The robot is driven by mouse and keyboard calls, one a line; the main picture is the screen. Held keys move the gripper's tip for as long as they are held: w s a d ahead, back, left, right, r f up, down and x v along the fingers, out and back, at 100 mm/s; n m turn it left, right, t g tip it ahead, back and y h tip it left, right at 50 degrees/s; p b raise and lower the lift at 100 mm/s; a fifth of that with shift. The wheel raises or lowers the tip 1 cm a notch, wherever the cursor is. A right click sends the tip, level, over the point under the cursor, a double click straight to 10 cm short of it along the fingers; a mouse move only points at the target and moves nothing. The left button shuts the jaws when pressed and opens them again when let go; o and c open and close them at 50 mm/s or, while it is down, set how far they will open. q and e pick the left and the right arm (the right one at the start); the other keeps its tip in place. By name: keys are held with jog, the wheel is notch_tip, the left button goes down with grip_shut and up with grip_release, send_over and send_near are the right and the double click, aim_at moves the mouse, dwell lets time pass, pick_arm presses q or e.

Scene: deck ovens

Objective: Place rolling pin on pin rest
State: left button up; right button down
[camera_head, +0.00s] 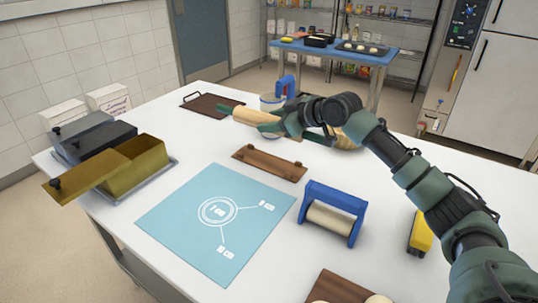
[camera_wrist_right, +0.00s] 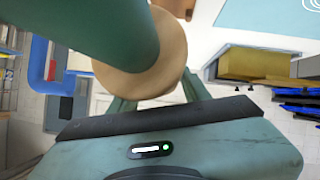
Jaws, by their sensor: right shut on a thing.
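The rolling pin (camera_head: 252,116) has a pale wooden roller and green handles. My right gripper (camera_head: 290,122) is shut on it and holds it above the far part of the white table. In the right wrist view the rolling pin (camera_wrist_right: 140,78) fills the space in front of my right gripper (camera_wrist_right: 158,98), a green handle nearest the camera. A low brown wooden board with small raised knobs, which looks like the pin rest (camera_head: 270,163), lies on the table, nearer than the pin and apart from it. My left gripper is not in view.
A blue mat (camera_head: 185,225) lies in front. A blue-framed roller tool (camera_head: 333,213) and a yellow tool (camera_head: 420,235) stand to the right. Lidded tins (camera_head: 138,165) stand at left. A brown tray (camera_head: 205,100) and a blue-handled container (camera_head: 270,102) are at the back.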

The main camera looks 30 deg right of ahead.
aim_at(272, 164)
notch_tip(272, 164, down, 11)
jog(key=shift+r, duration=0.1)
dwell(0.4)
jog(key=c, duration=0.7)
grip_release()
jog(key=shift+f, duration=0.2)
jog(key=shift+s+r, duration=0.1)
jog(key=shift+r, duration=0.05)
jog(key=v, duration=1)
jog(key=shift+s+d+b, duration=0.25)
jog(key=shift+s+b, duration=0.05)
jog(key=shift+b, duration=0.1)
jog(key=shift+s+r, duration=0.45)
jog(key=shift+s, duration=0.05)
